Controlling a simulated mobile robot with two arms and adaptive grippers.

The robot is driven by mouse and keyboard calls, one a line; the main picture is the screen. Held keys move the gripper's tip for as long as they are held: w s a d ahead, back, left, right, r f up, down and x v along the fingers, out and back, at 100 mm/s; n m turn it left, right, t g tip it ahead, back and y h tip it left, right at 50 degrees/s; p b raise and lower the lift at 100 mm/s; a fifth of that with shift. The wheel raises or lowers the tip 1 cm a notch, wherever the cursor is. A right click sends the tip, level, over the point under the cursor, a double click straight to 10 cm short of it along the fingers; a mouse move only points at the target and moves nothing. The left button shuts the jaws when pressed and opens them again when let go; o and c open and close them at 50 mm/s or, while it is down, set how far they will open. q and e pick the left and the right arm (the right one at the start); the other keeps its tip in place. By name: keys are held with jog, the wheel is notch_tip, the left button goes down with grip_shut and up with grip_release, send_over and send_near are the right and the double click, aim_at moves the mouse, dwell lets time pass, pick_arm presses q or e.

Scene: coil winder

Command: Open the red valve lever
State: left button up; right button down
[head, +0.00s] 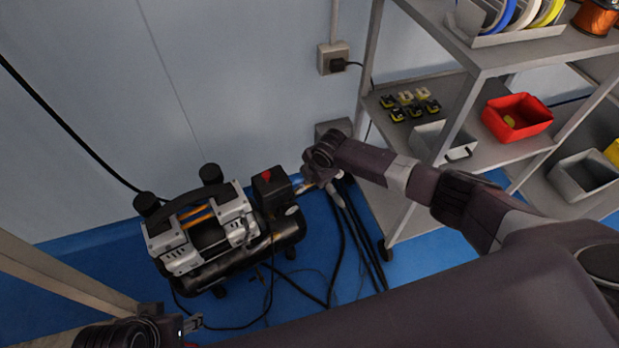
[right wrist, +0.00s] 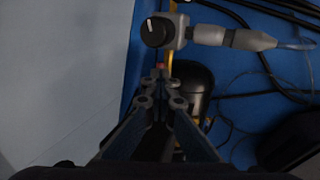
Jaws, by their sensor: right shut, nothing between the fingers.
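The black and silver air compressor (head: 205,240) stands on the blue floor by the wall. A small red part (head: 266,176) shows on top of the black box at its right end. I cannot tell if this is the valve lever. My right gripper (head: 306,187) is just right of that box. In the right wrist view my right gripper (right wrist: 160,82) is shut and empty. A small red piece (right wrist: 160,67) shows just past its fingertips; contact is unclear. My left gripper (head: 190,325) is at the lower left, partly cut off, its opening unclear.
A black knob (right wrist: 155,31) on a grey fitting (right wrist: 210,35) lies beyond the fingertips. Black hoses (head: 350,240) run over the floor. A grey shelf rack (head: 405,195) stands at the right, with a red bin (head: 517,117). The wall is close behind the compressor.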

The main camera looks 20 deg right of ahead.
jog(key=shift+s+d+f, duration=0.2)
jog(key=shift+d+f, duration=0.05)
jog(key=shift+f, duration=0.05)
jog(key=c, duration=2)
grip_release()
jog(key=shift+w+f, duration=0.1)
jog(key=shift+w+a+r, duration=0.1)
jog(key=shift+a+r, duration=0.05)
jog(key=shift+r, duration=0.15)
jog(key=v, duration=1.1)
jog(key=shift+r, duration=0.35)
